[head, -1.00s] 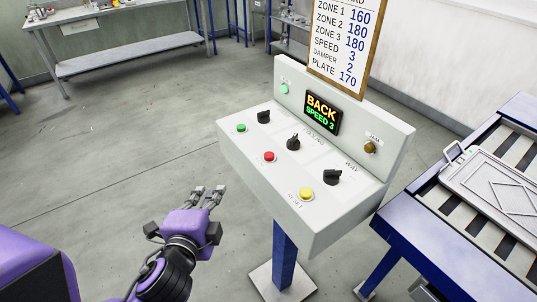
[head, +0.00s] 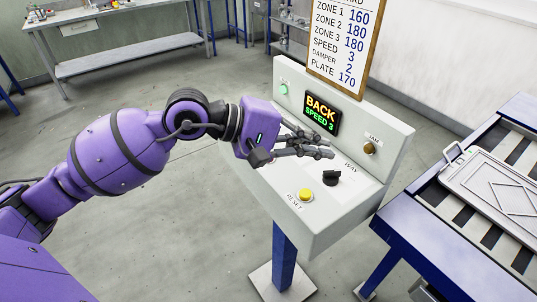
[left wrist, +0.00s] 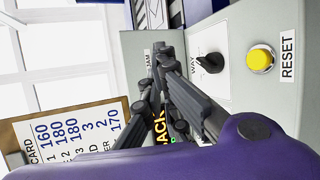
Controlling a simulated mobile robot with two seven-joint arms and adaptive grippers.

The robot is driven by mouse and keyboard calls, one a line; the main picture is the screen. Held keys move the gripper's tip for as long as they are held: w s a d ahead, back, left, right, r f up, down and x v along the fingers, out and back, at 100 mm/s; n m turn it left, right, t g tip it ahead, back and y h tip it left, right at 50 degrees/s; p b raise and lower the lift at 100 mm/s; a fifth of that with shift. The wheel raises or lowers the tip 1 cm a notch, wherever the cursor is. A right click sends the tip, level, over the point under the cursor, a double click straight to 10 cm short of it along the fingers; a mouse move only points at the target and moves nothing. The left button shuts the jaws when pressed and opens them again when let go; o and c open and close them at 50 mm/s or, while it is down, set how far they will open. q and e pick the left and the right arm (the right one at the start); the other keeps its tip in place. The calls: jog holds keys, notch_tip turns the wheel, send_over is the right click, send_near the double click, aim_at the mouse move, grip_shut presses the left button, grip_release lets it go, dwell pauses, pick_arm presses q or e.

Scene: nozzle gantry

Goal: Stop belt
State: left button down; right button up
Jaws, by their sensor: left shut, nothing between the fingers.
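The control panel (head: 343,215) is a pale box on a blue post. Its display (head: 321,112) reads BACK, SPEED 3. My left gripper (head: 329,150) is shut and empty, its fingers over the panel's sloped face; contact cannot be told. My gripper and arm hide the red button, the green button and two black knobs in the head view. The black WAY knob (head: 331,178) and yellow RESET button (head: 305,194) stay visible. In the left wrist view, the fingers (left wrist: 165,58) lie left of the WAY knob (left wrist: 210,62) and RESET button (left wrist: 260,58). My right gripper is out of view.
A green lamp (head: 283,89) and an amber JAM lamp (head: 369,148) sit on the panel's upright back. A card board (head: 341,45) stands above it. At right, a blue-framed conveyor (head: 410,238) carries a metal tray (head: 495,190). A workbench (head: 130,62) stands far back left.

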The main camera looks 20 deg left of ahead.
pick_arm(q)
jog(key=w+a+r+m+t+y, duration=0.2)
jog(key=w+a+m+y, duration=0.2)
jog(key=a, duration=0.9)
jog(key=w+y, duration=0.3)
jog(key=y, duration=0.1)
jog(key=shift+w+m, duration=0.25)
jog(key=shift+m, duration=0.05)
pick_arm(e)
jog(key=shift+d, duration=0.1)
pick_arm(q)
notch_tip(320, 180, down, 8)
jog(key=b, duration=0.3)
jog(key=shift+f, duration=0.25)
jog(key=shift+f+b, duration=0.2)
jog(key=shift+b, duration=0.2)
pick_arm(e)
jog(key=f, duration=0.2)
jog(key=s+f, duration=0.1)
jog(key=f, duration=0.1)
pick_arm(q)
jog(key=shift+r, duration=0.1)
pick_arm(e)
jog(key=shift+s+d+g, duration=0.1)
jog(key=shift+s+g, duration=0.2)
